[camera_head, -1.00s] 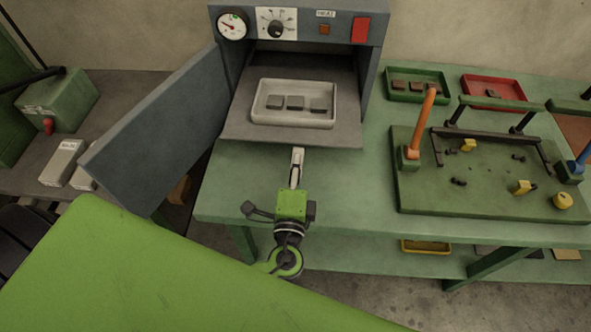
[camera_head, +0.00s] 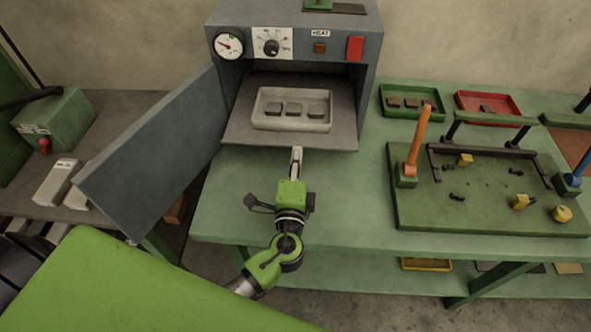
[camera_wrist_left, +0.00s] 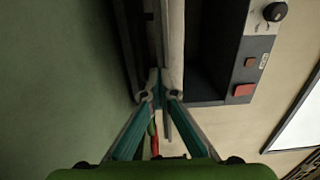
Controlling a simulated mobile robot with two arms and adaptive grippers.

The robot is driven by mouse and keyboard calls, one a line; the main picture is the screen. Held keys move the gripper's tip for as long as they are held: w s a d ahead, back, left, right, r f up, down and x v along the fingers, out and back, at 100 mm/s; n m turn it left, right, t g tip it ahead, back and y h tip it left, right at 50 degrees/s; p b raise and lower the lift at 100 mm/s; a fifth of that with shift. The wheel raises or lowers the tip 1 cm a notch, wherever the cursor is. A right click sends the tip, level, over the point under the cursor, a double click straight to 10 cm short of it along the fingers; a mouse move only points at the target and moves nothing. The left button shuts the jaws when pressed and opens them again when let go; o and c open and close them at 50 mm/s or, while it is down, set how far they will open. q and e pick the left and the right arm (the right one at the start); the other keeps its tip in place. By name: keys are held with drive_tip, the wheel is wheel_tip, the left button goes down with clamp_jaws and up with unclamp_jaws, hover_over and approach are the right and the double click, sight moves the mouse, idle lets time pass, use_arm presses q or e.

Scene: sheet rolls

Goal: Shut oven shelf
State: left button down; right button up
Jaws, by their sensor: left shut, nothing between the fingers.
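The oven (camera_head: 366,75) stands at the back of the green table with its door (camera_head: 150,155) swung open to the left. Its grey shelf (camera_head: 245,133) sticks out of the front and bears a pale tray (camera_head: 292,124) with 3 dark pieces in it. My left gripper (camera_head: 297,152) is shut and empty, with its fingertips at the middle of the shelf's front edge. In the left wrist view the fingertips (camera_wrist_left: 158,92) meet close to the shelf edge; I cannot tell for sure if they touch. The oven panel (camera_wrist_left: 249,62) also shows there. My right gripper is not in view.
A green fixture board (camera_head: 480,215) with an orange handle (camera_head: 415,145) stands on the table to the right. A green tray (camera_head: 412,116) and a red tray (camera_head: 488,118) lie behind it. The table (camera_head: 345,200) is clear between shelf and board.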

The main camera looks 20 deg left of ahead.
sight(301, 116)
use_arm(q)
drive_tip(key=b+x, duration=0.3)
drive_tip(key=x, duration=0.9)
drive_tip(key=shift+w+a+f+b, duration=0.1)
drive_tip(key=shift+w+f+b, duration=0.05)
drive_tip(key=shift+w+b, duration=0.25)
drive_tip(key=shift+w, duration=0.25)
drive_tip(key=shift+a, duration=0.1)
drive_tip(key=shift+r, duration=0.25)
drive_tip(key=shift+a, duration=0.1)
